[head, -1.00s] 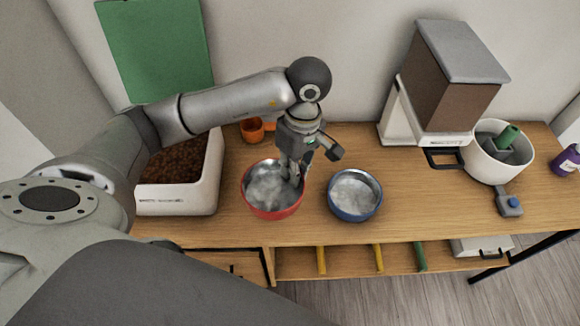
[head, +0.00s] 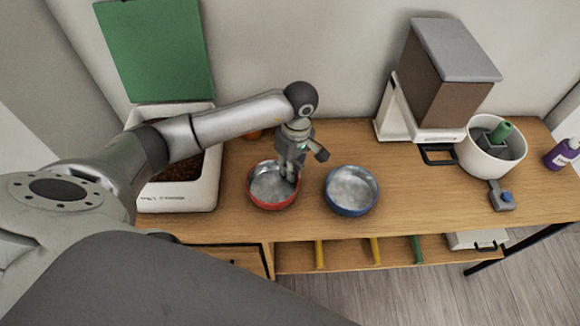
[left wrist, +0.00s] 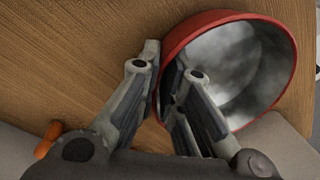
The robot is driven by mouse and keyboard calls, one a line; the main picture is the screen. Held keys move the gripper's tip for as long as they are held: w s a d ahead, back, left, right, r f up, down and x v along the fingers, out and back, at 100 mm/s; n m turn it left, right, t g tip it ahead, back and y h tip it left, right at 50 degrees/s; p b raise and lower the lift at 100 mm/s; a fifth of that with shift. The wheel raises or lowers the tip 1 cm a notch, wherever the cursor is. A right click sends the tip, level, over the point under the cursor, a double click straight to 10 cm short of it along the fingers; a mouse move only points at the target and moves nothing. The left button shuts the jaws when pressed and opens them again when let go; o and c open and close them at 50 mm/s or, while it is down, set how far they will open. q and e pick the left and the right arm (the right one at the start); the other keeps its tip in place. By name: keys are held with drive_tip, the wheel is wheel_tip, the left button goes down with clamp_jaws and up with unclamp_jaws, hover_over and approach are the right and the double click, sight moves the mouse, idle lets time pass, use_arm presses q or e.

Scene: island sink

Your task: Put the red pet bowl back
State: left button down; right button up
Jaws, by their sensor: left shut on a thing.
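The red pet bowl (head: 259,203), with a silvery inside, is level at table height beside the blue bowl (head: 350,211), with a small gap between them. I cannot tell for sure whether its base touches the wood. My left gripper (head: 288,178) comes down at its right rear side and is shut on its rim. In the left wrist view, the fingers (left wrist: 168,78) straddle the wall of the red bowl (left wrist: 280,35), one inside and one outside. My right gripper is not in view.
A white litter box (head: 180,196) stands left of the red bowl. An orange item (head: 254,134) is behind it, partly hidden by my arm. A feeder (head: 440,85), a white pot (head: 491,160) and a purple bottle (head: 563,153) stand to the right.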

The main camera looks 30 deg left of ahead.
use_arm(q)
drive_tip(key=shift+f, duration=0.15)
drive_tip(key=c, duration=1.6)
unclamp_jaws()
drive_tip(key=shift+w+r, duration=0.1)
drive_tip(key=shift+r, duration=0.35)
wheel_tip(320, 180, up, 11)
drive_tip(key=w+b, duration=0.1)
drive_tip(key=shift+d+r+b, duration=0.2)
drive_tip(key=shift+d+b, duration=0.05)
drive_tip(key=shift+b, duration=0.15)
drive_tip(key=shift+w, duration=0.1)
